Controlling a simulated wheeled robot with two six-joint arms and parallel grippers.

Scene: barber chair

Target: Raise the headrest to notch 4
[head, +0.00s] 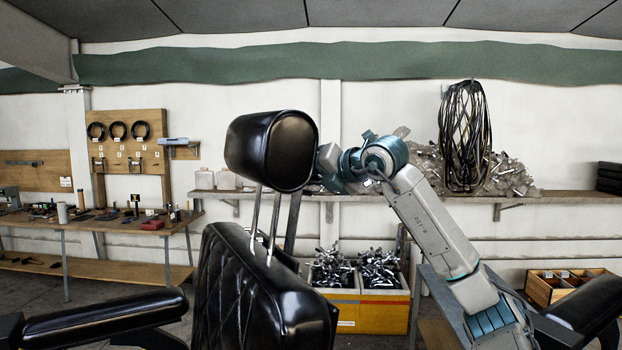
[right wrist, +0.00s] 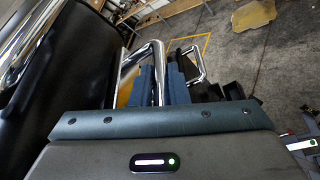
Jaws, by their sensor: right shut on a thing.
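The black padded headrest (head: 272,150) stands above the black quilted chair back (head: 262,290) on two chrome posts (head: 264,222). A clear length of both posts shows between cushion and chair back. No notch marks can be made out. My right arm comes in from the right, and my right gripper (head: 330,165) is at the right side of the headrest, its fingertips partly hidden behind it. In the right wrist view, the blue fingers of my right gripper (right wrist: 163,82) are shut on a bent chrome bar (right wrist: 157,58). My left gripper is not in view.
Black armrests stand at the left (head: 100,315) and right (head: 590,305). Behind the chair are a yellow bin (head: 360,310) of metal parts, a wall shelf (head: 420,196) with a hanging cable bundle (head: 465,135), and a workbench (head: 100,222). Space above the headrest is clear.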

